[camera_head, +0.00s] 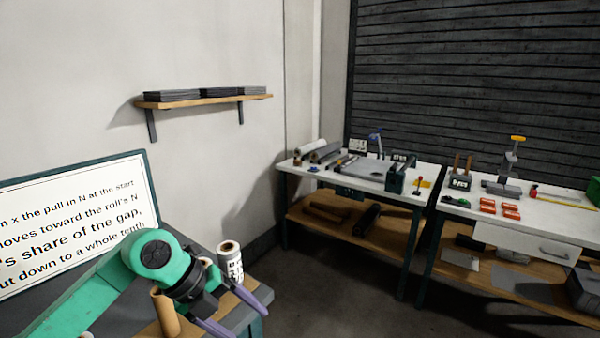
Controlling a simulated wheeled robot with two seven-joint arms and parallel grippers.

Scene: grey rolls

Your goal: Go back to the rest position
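My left arm is green and comes in from the lower left, bent low over the near table (258,312). My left gripper (250,314) points down to the right near that table's corner. Its two purple fingers are spread apart, with nothing seen between them. A brown roll (165,313) stands on the table beside the gripper, partly hidden by it. A white roll with dark print (231,263) stands upright just behind the gripper. My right arm and gripper are not in view.
A sign with large text (70,225) stands behind my arm. A wall shelf (205,101) holds dark stacks. Two white workbenches, one with a roll and tools (330,178), the other with orange pieces (478,230), stand to the right. Dark floor (330,290) lies open between.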

